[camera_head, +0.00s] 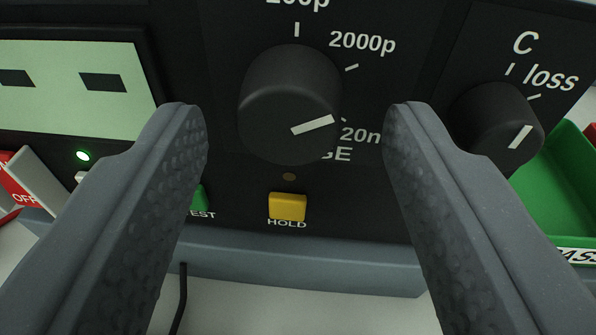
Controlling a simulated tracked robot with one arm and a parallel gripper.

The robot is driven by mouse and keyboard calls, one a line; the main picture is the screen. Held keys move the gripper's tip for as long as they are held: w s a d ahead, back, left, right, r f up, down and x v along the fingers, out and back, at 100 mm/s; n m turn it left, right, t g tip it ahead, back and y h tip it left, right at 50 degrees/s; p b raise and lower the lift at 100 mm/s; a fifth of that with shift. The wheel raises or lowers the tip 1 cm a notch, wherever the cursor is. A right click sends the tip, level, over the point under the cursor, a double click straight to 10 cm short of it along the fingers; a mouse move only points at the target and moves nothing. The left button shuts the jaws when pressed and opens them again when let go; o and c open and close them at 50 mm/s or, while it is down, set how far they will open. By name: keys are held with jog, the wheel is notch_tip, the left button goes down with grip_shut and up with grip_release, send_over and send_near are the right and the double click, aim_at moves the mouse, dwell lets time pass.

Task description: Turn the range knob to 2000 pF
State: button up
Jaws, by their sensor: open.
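The range knob (285,85) is a large black round knob on the front panel of a dark meter, in the middle of the view. Its white pointer line points right and slightly up, towards the tick by the "20n" label (358,136). The "2000p" label (362,43) and its tick are higher, to the knob's upper right. My gripper (296,112) is open, with one grey finger on each side of the knob. Gaps show between both fingers and the knob, and it holds nothing. The lower part of the range lettering is partly hidden behind the knob.
A smaller C/loss knob (490,112) is just right of my right finger. Below the range knob is a yellow HOLD button (287,206); a green TEST button (199,198) is partly behind my left finger. A display (60,120) is at left, a green bin (562,190) at right.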

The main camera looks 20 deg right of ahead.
jog(key=b+v, duration=0.1)
jog(key=v, duration=1.2)
jog(key=shift+s, duration=0.35)
jog(key=shift+a+r, duration=0.1)
jog(key=shift+a, duration=0.1)
jog(key=s+a+r+n+y+b, duration=0.1)
jog(key=s+r+y, duration=0.1)
jog(key=r, duration=1.1)
jog(key=s+a+r+y+b, duration=0.1)
jog(key=r+y, duration=0.1)
jog(key=r, duration=1)
jog(key=s+d+r, duration=0.3)
jog(key=s+r, duration=0.7)
jog(key=s, duration=0.1)
jog(key=s+d+r+n+b, duration=0.1)
jog(key=s+d+r, duration=0.2)
jog(key=s+r, duration=0.7)
jog(key=shift+s+r+g, duration=0.3)
jog(key=shift+s, duration=0.15)
